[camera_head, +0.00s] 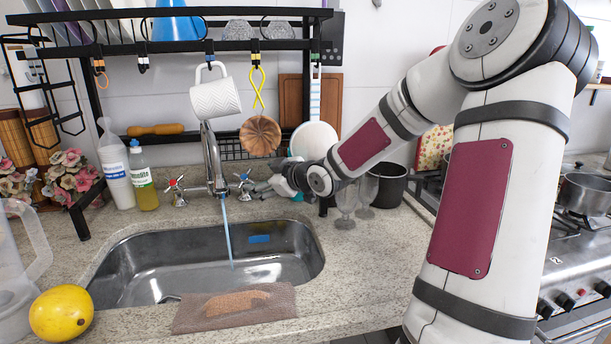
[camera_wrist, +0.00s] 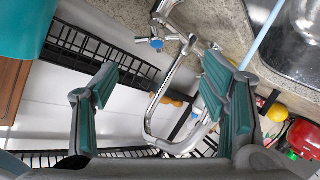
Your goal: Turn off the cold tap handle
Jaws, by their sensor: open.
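The cold tap handle (camera_head: 243,181), a metal cross with a blue centre, stands right of the faucet (camera_head: 211,160). A blue stream of water (camera_head: 227,232) runs from the spout into the sink. My gripper (camera_head: 262,188) is just right of the cold handle, pointing toward it. In the wrist view my open gripper (camera_wrist: 158,82) has its green-padded fingers apart with nothing between them. The blue-centred handle (camera_wrist: 157,42) shows beyond the fingertips, with the faucet pipe (camera_wrist: 160,103) beside it. Whether a finger touches the handle cannot be told.
The red-centred hot handle (camera_head: 177,187) stands left of the faucet. A black rack (camera_head: 170,48) with a hanging white mug (camera_head: 215,97) is above. Glasses (camera_head: 345,205) and a black pot (camera_head: 387,185) stand right of my gripper. The sink (camera_head: 150,265) is in front.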

